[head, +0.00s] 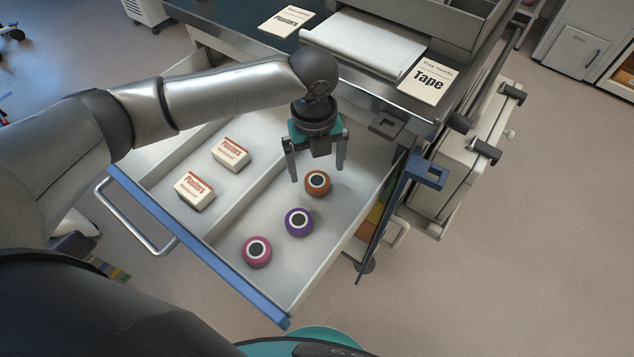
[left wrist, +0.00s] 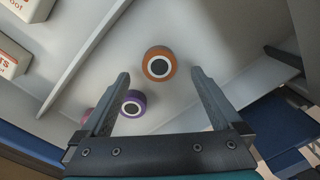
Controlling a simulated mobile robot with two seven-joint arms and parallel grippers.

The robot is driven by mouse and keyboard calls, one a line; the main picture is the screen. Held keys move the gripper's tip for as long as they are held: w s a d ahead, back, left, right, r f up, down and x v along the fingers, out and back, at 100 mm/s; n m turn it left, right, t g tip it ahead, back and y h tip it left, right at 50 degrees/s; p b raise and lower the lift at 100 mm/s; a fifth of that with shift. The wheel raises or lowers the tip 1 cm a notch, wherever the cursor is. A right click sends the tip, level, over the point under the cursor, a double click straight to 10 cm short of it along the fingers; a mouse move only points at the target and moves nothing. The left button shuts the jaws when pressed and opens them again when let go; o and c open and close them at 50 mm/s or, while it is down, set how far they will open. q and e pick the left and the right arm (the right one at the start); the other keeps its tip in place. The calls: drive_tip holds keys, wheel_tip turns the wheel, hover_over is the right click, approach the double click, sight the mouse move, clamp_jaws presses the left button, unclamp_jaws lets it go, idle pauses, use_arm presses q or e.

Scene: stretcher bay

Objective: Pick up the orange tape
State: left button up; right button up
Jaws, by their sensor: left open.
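The orange tape (head: 317,183) is a small roll lying flat in the open drawer (head: 228,265), the farthest of a row of three rolls. In the left wrist view the orange tape (left wrist: 159,64) is whole, just beyond the fingertips and between their lines. My left gripper (head: 316,172) is open and empty, above and close to the orange tape in the head view. Its two fingers also show in the left wrist view (left wrist: 160,78). My right gripper is not in view.
A purple roll (head: 299,222) and a pink roll (head: 257,251) lie nearer in the same compartment. Two plaster boxes (head: 231,154) (head: 194,190) sit across a divider to the left. The drawer's right wall is close by. A "Tape" card (head: 427,84) lies on the cart top.

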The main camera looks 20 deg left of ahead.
sight(316, 179)
use_arm(q)
wheel_tip(316, 179, down, 4)
drive_tip(key=shift+b, duration=0.5)
drive_tip(key=shift+c, duration=0.3)
drive_tip(key=c, duration=1.4)
